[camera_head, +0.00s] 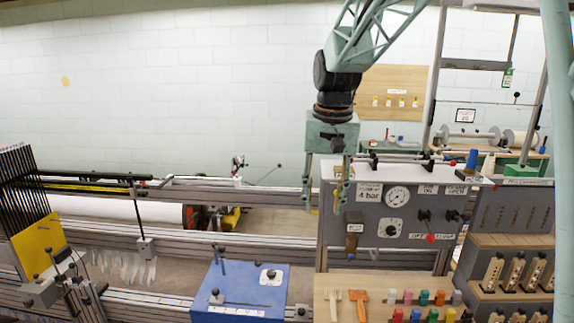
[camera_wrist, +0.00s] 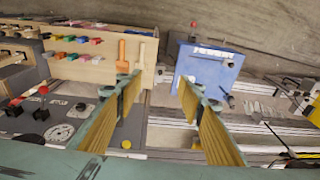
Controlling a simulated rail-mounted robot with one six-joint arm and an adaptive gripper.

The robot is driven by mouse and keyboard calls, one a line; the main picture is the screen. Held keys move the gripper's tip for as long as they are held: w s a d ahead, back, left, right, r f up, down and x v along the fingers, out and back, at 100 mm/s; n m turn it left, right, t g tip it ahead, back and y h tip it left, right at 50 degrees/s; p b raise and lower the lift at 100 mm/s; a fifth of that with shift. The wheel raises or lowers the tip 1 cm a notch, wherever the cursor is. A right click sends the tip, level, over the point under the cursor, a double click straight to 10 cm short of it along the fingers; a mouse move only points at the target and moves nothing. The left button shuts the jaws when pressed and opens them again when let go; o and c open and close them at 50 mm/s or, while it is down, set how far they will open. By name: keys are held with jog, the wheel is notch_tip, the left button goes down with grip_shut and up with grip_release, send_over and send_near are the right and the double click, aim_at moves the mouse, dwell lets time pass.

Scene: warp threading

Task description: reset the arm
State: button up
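My gripper (camera_head: 325,195) hangs from my arm at the upper middle of the head view, fingers pointing down, beside the left edge of the grey control panel. Its two fingers are spread apart with nothing between them. In the wrist view my gripper (camera_wrist: 165,105) shows both yellow-lined fingers wide apart. Through the gap I see the machine rails and a strip of the panel's edge below. From the frames I cannot tell whether a finger touches the panel.
The grey panel (camera_head: 372,230) carries a gauge, knobs and a red-tipped lever. A yellow plate (camera_head: 38,245) is far left. Air above the rails is free.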

jog(key=s+d+r+t, duration=0.1)
jog(key=s+d+r, duration=0.15)
jog(key=s, duration=0.85)
jog(key=s+d+r, duration=0.2)
jog(key=s+d, duration=0.2)
jog(key=s, duration=0.6)
jog(key=s+d+r+t, duration=0.1)
jog(key=s+d+r, duration=0.15)
jog(key=s, duration=0.85)
jog(key=s+d+f, duration=0.1)
jog(key=s+f, duration=0.1)
jog(key=s, duration=0.4)
jog(key=s+d+f+n, duration=0.1)
jog(key=s, duration=0.4)
jog(key=shift+s+d+f+b, duration=0.25)
jog(key=shift+s+f+b, duration=0.1)
jog(key=shift+f, duration=0.05)
